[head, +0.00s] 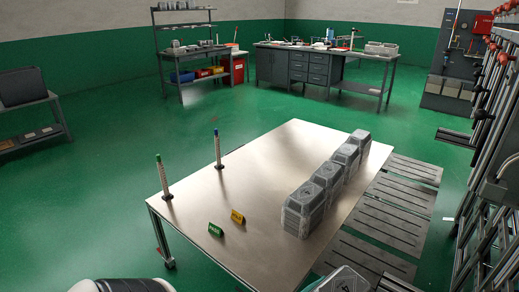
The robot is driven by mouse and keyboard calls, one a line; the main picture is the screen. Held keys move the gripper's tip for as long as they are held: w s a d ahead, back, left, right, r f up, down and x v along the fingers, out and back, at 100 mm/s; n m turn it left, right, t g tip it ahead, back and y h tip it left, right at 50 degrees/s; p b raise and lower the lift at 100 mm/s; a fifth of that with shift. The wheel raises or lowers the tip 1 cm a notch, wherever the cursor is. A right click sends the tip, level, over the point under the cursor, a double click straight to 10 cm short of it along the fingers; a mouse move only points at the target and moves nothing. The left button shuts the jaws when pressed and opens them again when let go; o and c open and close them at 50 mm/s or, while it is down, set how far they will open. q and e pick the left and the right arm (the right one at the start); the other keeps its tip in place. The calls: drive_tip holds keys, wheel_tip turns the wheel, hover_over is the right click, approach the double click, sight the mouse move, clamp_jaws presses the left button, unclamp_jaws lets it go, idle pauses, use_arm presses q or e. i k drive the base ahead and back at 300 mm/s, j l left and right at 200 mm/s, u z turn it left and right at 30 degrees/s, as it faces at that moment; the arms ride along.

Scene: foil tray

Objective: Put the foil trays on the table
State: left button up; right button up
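Several grey foil tray stacks stand in a row along the right side of the metal table (255,170). The nearest stack (303,212) is the largest in the picture, and the farthest stack (361,143) is near the back right corner. They stand close together, partly hiding each other. A similar grey shape (342,281), perhaps another foil tray, is cut off by the bottom edge, in front of the table's near right side; what bears it is hidden. Neither gripper can be made out in the head view.
A green sign (215,230) and a yellow sign (237,216) stand on the table's near part. Two posts, one green-tipped (162,177) and one blue-tipped (218,149), stand along its left side. Slatted panels (392,212) lie right of the table. The table's middle is clear.

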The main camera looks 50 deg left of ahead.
sight(209, 200)
drive_tip(key=j+u, duration=0.35)
drive_tip(key=j, duration=2.15)
